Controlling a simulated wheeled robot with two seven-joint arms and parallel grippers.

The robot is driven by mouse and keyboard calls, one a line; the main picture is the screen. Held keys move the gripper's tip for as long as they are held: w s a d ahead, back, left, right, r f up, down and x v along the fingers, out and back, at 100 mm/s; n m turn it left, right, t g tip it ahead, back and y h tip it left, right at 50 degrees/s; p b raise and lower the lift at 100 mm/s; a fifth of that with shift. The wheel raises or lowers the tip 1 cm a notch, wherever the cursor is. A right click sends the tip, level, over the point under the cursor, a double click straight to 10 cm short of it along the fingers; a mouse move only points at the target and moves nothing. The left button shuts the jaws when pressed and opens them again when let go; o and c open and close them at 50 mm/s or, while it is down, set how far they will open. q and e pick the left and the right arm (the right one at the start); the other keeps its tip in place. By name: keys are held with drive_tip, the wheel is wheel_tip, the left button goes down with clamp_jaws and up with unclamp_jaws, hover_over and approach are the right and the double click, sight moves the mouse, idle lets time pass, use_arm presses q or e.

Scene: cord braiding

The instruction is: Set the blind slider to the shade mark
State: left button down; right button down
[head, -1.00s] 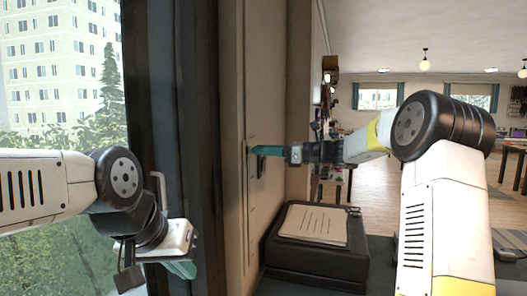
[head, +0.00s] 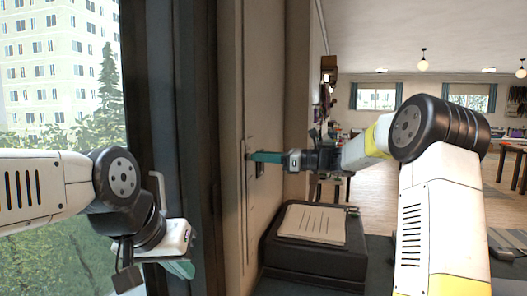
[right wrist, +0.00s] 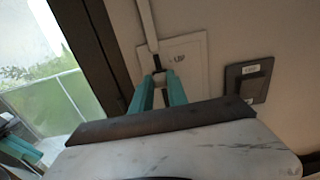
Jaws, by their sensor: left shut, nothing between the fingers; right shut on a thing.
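A pale wall panel (head: 251,210) stands upright beside the window frame in the head view. In the right wrist view its pale plate (right wrist: 188,62) carries a label that seems to read "UP". My right gripper (head: 250,157) reaches the panel from the right, its teal fingers shut. In the right wrist view the fingers (right wrist: 156,80) close on a small dark slider knob (right wrist: 158,64) at the plate, mostly hidden between them. No shade mark can be made out. My left gripper (head: 180,269) is shut and empty, low in front of the window, away from the panel.
A dark plate (right wrist: 249,77) with a small label sits on the wall right of the pale plate. A black box (head: 315,263) with a printed sheet (head: 313,224) on top stands below my right arm. The window (head: 60,110) is at the left.

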drive_tip(key=f, duration=0.8)
drive_tip(key=shift+w+d, duration=0.25)
drive_tip(key=shift+d, duration=0.05)
drive_tip(key=c, duration=1.3)
unclamp_jaws()
drive_tip(key=shift+s+a, duration=0.1)
drive_tip(key=shift+a, duration=0.1)
drive_tip(key=shift+s+d, duration=0.1)
drive_tip(key=shift+s, duration=0.05)
drive_tip(key=v, duration=0.9)
drive_tip(key=shift+w, duration=0.25)
